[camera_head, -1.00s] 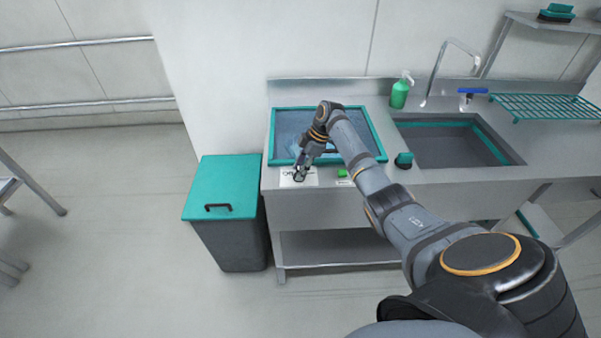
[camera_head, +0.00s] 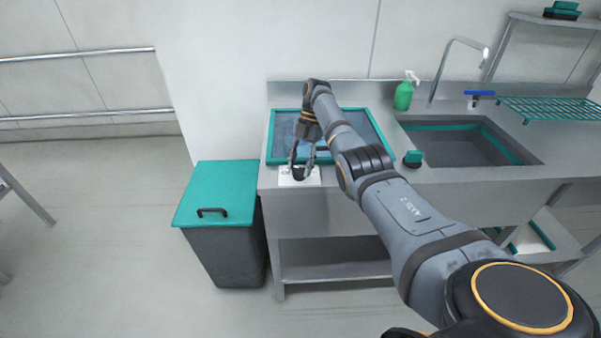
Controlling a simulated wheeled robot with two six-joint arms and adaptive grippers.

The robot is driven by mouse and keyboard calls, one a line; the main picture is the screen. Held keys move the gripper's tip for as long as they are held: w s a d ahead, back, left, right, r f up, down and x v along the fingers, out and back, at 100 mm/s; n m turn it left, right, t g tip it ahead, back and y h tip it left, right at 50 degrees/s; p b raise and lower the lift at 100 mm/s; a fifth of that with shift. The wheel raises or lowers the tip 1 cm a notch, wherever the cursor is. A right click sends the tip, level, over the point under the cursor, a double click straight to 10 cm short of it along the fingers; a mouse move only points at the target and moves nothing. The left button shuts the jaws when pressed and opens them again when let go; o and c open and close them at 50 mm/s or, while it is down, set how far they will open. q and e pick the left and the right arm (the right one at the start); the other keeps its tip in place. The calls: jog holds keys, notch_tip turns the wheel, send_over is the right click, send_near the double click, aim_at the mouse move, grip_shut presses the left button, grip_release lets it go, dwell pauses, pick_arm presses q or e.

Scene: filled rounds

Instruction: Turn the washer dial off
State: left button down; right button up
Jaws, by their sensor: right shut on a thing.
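The washer (camera_head: 272,138) is a teal-rimmed basin set in the steel counter, with a blue-grey inside. A white panel (camera_head: 312,180) lies on the counter's front edge before it. The small dark dial (camera_head: 298,174) sits on this panel, partly covered by my fingers. My right gripper (camera_head: 299,172) points down over the panel, its two fingers shut around the dial. The dial's pointing direction is too small to tell. My left gripper is not in view.
A grey bin with a teal lid (camera_head: 218,192) stands left of the counter. Open floor lies at the left.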

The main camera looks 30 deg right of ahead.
jog(key=shift+n+b, duration=0.6)
jog(key=shift+b, duration=0.15)
jog(key=o, duration=1.1)
jog(key=shift+o, duration=0.2)
